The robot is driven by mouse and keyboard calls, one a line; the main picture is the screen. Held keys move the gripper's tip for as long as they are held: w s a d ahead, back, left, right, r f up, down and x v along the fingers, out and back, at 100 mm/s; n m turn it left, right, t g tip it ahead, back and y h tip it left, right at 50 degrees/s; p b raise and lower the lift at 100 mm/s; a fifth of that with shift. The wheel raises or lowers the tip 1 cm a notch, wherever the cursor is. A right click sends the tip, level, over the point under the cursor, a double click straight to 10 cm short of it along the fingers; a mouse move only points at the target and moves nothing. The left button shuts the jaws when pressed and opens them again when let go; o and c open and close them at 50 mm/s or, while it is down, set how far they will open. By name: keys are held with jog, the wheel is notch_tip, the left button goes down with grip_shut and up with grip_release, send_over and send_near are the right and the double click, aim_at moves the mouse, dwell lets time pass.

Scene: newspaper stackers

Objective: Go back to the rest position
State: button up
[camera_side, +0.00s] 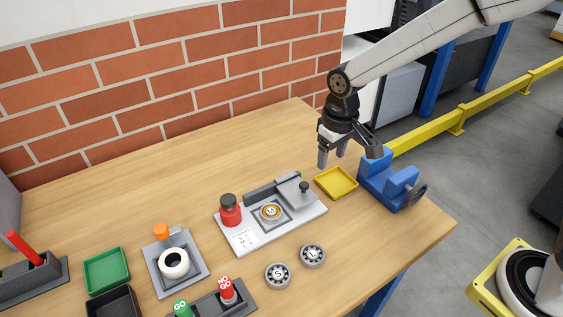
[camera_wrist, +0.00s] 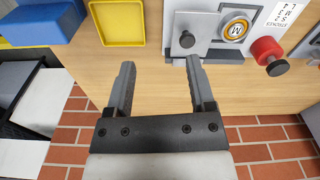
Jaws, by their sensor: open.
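My gripper (camera_side: 332,155) is open and empty above the back right part of the wooden table (camera_side: 190,205). In the wrist view my gripper (camera_wrist: 160,75) shows two grey fingers spread apart, with bare wood between them. The yellow tray (camera_side: 336,183) lies just in front of and below the fingers in the side view and looks empty. It also shows at the top of the wrist view (camera_wrist: 117,22). The fixture plate (camera_side: 262,232) to its left holds a round part marked M (camera_side: 270,211), a red knob (camera_side: 230,210) and a grey clamp (camera_side: 296,190).
A blue vise (camera_side: 388,182) stands close right of my gripper. A brick wall (camera_side: 180,65) runs behind the table. Round parts S (camera_side: 278,275) and L (camera_side: 313,255) lie at the front. A green tray (camera_side: 107,270) and a white ring on a fixture (camera_side: 174,262) are left.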

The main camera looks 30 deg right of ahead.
jog(key=s+d+t, duration=0.1)
jog(key=s+d, duration=0.3)
jog(key=s, duration=0.2)
jog(key=s+d+f+m+t, duration=0.1)
jog(key=s+d, duration=0.4)
jog(key=s, duration=0.2)
jog(key=shift+s+m, duration=0.3)
